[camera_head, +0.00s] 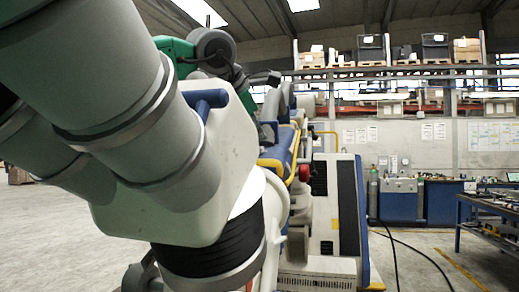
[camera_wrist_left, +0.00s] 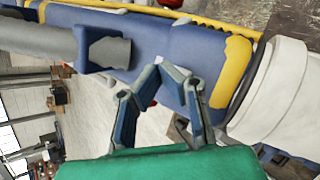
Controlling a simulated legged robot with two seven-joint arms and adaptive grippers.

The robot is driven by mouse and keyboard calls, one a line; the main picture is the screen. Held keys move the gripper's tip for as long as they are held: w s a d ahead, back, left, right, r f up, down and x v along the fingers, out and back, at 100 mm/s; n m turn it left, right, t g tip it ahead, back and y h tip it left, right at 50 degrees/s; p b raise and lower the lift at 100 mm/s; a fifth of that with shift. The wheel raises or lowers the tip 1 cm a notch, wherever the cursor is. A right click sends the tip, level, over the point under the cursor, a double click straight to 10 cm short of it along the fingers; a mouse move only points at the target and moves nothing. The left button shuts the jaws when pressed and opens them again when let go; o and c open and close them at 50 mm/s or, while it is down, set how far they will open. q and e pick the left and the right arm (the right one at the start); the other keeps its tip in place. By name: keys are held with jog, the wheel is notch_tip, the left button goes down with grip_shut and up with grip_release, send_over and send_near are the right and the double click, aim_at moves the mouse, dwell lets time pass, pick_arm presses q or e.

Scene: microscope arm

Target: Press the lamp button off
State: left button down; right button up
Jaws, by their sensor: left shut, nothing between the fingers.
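The microscope's large grey-white eyepiece head (camera_head: 230,140) fills the left of the head view, close to the camera. A blue arm with yellow edging (camera_head: 278,155) lies behind it; the left wrist view shows its blue side (camera_wrist_left: 195,35) and a white round joint (camera_wrist_left: 278,95). My left gripper (camera_wrist_left: 163,72) is shut and empty, its tips in front of the blue arm in that view. Whether they touch it I cannot tell. In the head view the eyepiece head hides much of my left arm. I cannot make out a lamp button clearly. My right gripper is not in view.
A white and blue cabinet (camera_head: 338,215) stands behind the arm, with a red round part (camera_head: 303,172) near it. Blue workbenches (camera_head: 440,203) and loaded shelves stand further back. A black cable crosses the floor at right. Open floor (camera_head: 60,235) shows at left.

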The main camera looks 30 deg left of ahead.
pick_arm(q)
jog(key=shift+a+f, duration=0.1)
jog(key=shift+a, duration=0.3)
jog(key=shift+d+f, duration=0.15)
jog(key=shift+d, duration=0.65)
jog(key=shift+a+f, duration=0.15)
jog(key=shift+a, duration=0.2)
jog(key=shift+w+d+f, duration=0.1)
jog(key=shift+d+f, duration=0.1)
jog(key=shift+f, duration=0.25)
jog(key=shift+a+r, duration=0.1)
jog(key=shift+a+r+p, duration=0.25)
jog(key=shift+r+p, duration=0.45)
jog(key=shift+p, duration=0.15)
jog(key=shift+s+a, duration=0.1)
jog(key=shift+s, duration=0.1)
